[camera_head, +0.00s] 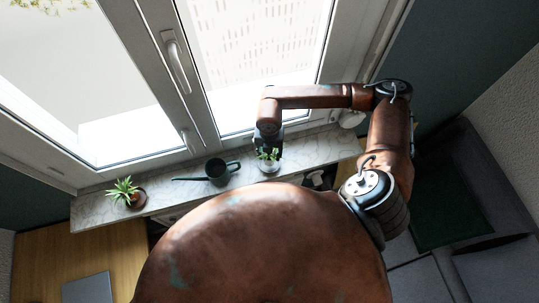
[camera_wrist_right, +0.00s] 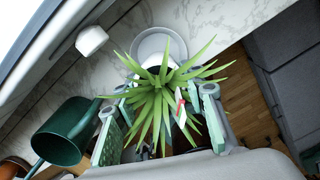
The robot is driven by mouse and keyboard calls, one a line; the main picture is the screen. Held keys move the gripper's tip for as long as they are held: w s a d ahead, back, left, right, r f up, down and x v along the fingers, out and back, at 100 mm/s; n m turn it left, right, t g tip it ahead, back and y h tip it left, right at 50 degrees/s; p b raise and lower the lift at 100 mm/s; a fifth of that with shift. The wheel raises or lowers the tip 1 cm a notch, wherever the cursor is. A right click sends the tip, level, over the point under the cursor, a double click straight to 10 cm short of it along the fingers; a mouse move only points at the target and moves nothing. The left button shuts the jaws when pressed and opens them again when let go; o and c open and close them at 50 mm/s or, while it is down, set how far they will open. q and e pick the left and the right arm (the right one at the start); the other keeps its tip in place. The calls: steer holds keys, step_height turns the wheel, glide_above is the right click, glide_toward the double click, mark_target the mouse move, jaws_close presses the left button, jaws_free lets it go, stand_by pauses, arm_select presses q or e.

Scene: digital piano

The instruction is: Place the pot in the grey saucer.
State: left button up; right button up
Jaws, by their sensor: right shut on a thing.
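A spiky green plant (camera_wrist_right: 160,95) fills the middle of the right wrist view, and its leaves hide most of its pot. My right gripper (camera_wrist_right: 160,120) is shut on the pot, with one finger on each side of the plant. The grey saucer (camera_wrist_right: 158,42) lies on the marble sill, partly behind the leaves. I cannot tell the gap between pot and saucer. In the head view the right gripper (camera_head: 268,146) is over the sill, with the plant (camera_head: 268,154) below it and a pale round shape under the leaves. My left gripper is not in view.
A dark green watering can (camera_head: 217,171) stands on the marble sill (camera_head: 165,188), left of the held plant. Another potted plant (camera_head: 124,191) is at the sill's left end. The window (camera_head: 190,95) rises behind. A small white object (camera_wrist_right: 91,40) is near the saucer.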

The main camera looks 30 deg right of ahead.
mark_target(269, 157)
steer(key=shift+w+d+f, duration=0.15)
steer(key=shift+w+f, duration=0.05)
steer(key=shift+f, duration=0.05)
step_height(269, 157, down, 3)
steer(key=shift+r+p, duration=0.1)
steer(key=shift+p, duration=0.9)
steer(key=shift+w+f, duration=0.1)
steer(key=shift+f, duration=0.1)
steer(key=shift+f, duration=0.15)
steer(key=shift+f+b, duration=0.15)
steer(key=shift+b, duration=0.2)
steer(key=o, duration=1.5)
steer(key=shift+r, duration=0.2)
